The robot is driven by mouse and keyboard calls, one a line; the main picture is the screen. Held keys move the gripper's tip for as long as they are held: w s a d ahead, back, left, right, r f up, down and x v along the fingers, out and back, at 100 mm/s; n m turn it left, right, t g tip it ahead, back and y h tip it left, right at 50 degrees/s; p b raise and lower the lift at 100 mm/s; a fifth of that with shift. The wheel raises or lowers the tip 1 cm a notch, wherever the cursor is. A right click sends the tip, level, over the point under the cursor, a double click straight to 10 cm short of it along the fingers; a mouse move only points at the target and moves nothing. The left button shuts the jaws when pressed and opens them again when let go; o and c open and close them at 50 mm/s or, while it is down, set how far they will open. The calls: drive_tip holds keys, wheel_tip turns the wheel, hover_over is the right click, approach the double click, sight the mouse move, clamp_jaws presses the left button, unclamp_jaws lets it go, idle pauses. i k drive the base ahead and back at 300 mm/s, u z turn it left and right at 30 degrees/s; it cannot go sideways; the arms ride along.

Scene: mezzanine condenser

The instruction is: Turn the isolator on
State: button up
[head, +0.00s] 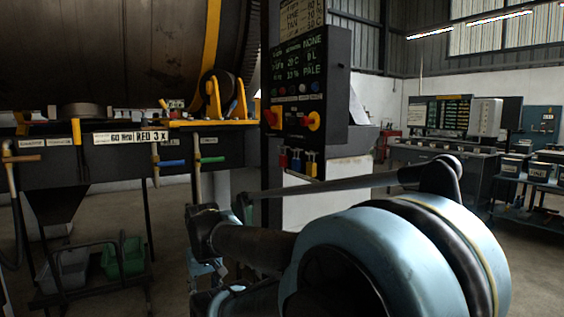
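A dark upright control panel (297,95) stands at centre, with lit green and white text and a row of small buttons. A red-and-yellow rotary switch (314,121) sits at its lower right, and another red-and-yellow switch (271,117) at its lower left. I cannot tell which is the isolator; the knob positions are too small to read. My arm fills the lower foreground, below and in front of the panel. My gripper cannot be made out; nothing of mine is seen touching the panel.
Red, blue and yellow padlock-like items (297,161) hang below the panel. Left is a large drum (125,50) above a dark bench (105,160) with coloured-handled pipes. A green bin (123,258) stands underneath. Benches (440,160) stand at right; open floor lies between them and the panel.

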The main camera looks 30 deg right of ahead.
sight(273, 119)
drive_tip(key=k, duration=1.3)
drive_tip(key=u, duration=0.35)
drive_tip(key=i, duration=1.8)
drive_tip(key=z, duration=0.5)
